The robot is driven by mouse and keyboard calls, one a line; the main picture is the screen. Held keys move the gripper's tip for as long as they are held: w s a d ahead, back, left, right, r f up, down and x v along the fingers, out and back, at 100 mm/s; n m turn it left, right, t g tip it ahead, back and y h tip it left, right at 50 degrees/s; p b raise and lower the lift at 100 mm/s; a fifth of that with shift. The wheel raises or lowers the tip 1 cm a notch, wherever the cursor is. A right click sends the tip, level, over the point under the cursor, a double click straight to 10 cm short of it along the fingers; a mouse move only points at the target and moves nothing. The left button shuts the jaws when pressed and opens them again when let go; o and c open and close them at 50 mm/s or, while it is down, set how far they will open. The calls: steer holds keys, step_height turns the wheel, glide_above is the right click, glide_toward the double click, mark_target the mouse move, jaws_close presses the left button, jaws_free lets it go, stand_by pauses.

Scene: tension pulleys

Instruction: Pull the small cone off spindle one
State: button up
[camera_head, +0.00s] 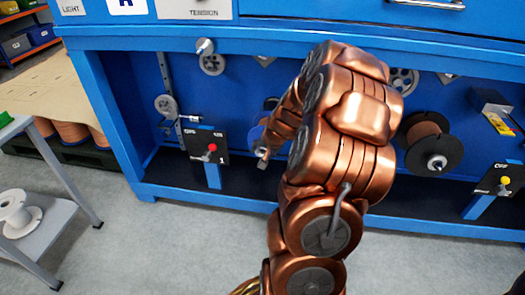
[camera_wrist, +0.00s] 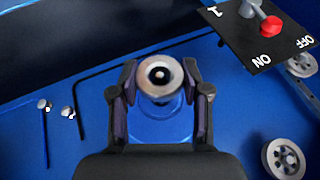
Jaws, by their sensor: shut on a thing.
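The small cone (camera_wrist: 160,88) is a pale metal piece with a round end and a dark hole, in the middle of the wrist view. A bright tip shows inside the hole, and it looks like the end of spindle one. My gripper (camera_wrist: 160,70) is shut on the cone, with one finger on each side. A blue round part (camera_wrist: 160,122) shows behind and below the cone. I cannot tell whether the cone is still seated on the spindle. In the head view my gripper (camera_head: 262,156) is mostly hidden behind my copper arm, and the cone cannot be made out.
A black switch panel marked 1 (camera_head: 209,147), with a red-knobbed lever, stands left of my gripper; it also shows in the wrist view (camera_wrist: 262,35). A black-flanged copper spool (camera_head: 428,142) is to the right. Pulleys (camera_head: 166,104) line the blue back wall. A grey trolley (camera_head: 45,222) stands left.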

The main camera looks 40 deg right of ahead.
steer(key=shift+a, duration=0.1)
stand_by(0.3)
steer(key=shift+s+a, duration=1)
steer(key=shift+a, duration=0.3)
steer(key=shift+a, duration=0.1)
steer(key=shift+s+a+p, duration=0.25)
steer(key=shift+a+p, duration=0.05)
steer(key=shift+s+a, duration=0.1)
steer(key=s+a, duration=0.2)
steer(key=a, duration=0.1)
stand_by(0.6)
stand_by(0.4)
